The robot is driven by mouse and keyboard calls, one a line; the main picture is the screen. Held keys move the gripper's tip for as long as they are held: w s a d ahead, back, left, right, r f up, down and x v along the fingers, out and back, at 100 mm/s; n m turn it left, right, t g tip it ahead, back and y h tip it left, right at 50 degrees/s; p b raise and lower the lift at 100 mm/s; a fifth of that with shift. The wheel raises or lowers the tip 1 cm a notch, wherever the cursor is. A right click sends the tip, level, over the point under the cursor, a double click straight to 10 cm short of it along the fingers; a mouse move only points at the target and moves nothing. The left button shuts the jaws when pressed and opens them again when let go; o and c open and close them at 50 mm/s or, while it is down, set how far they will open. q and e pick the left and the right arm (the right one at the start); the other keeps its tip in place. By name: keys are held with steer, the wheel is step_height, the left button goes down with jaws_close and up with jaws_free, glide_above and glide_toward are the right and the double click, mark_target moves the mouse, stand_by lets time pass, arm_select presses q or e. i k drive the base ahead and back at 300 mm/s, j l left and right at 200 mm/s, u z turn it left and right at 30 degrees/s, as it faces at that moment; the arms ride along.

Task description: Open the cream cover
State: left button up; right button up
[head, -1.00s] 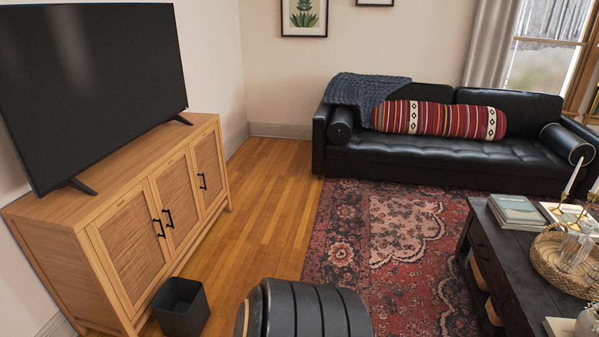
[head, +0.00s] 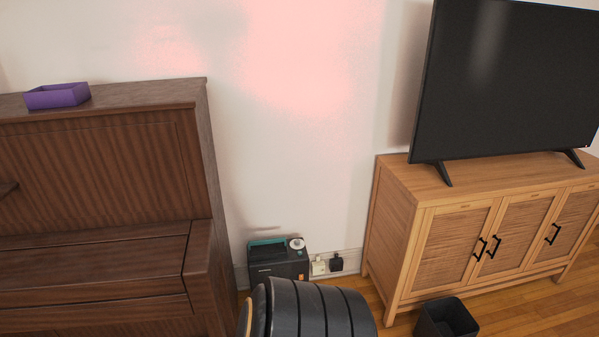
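No cream cover shows in the head view at this moment. Neither of my grippers is in view. A dark ribbed part of my own body fills the bottom middle of the view and hides some of the floor.
A brown upright piano (head: 100,160) stands at left, with a purple open box (head: 57,95) on top. A dark box with a teal handle (head: 278,262) sits by the wall. A wooden cabinet (head: 400,185) at right carries a television (head: 510,85). A black bin (head: 445,318) stands before it.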

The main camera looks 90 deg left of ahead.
mark_target(319, 270)
steer(key=u, duration=2.6)
steer(key=i+l+u, duration=0.1)
steer(key=u, duration=0.65)
